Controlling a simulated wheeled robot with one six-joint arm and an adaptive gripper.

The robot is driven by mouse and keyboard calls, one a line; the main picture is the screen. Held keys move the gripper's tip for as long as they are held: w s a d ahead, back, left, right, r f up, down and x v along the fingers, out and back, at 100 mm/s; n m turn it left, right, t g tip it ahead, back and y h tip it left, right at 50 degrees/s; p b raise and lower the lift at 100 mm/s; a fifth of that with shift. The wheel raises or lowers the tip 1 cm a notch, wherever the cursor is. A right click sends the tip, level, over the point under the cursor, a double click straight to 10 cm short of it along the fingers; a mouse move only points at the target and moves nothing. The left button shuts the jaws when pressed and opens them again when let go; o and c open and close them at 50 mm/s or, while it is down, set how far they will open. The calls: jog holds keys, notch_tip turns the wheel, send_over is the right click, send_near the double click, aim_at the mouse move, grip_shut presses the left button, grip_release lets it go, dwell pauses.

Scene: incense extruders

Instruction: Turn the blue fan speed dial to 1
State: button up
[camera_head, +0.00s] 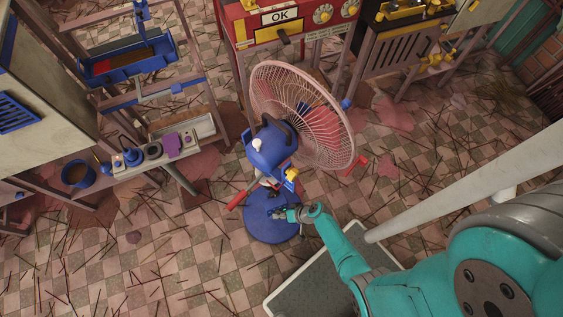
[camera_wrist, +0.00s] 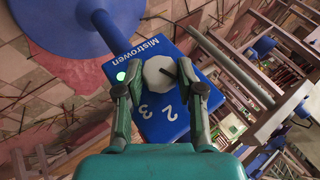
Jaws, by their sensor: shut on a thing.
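The blue fan (camera_head: 268,150) with a pink wire cage stands on a round blue base (camera_head: 262,232). In the wrist view, its blue control panel (camera_wrist: 143,58) reads "Mistrowen" and shows the numbers 2 and 3; no 1 can be made out. The fan speed dial (camera_wrist: 158,77) is a pale, many-sided knob with a dark pointer bar toward its right side. My gripper (camera_wrist: 160,72) is shut on the dial, one finger on each side. In the head view, my gripper (camera_head: 282,214) is low in front of the fan, over the base; the dial cannot be made out there.
A green light (camera_wrist: 121,76) glows on the panel, left of the dial. A red machine with an "OK" sign (camera_head: 280,16) stands behind the fan. A shelf frame with a blue tray (camera_head: 128,62) is at left. Thin sticks litter the tiled floor.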

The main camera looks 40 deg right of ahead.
jog(key=o, duration=1.1)
jog(key=shift+o, duration=0.2)
jog(key=shift+s, duration=0.1)
jog(key=v, duration=1.2)
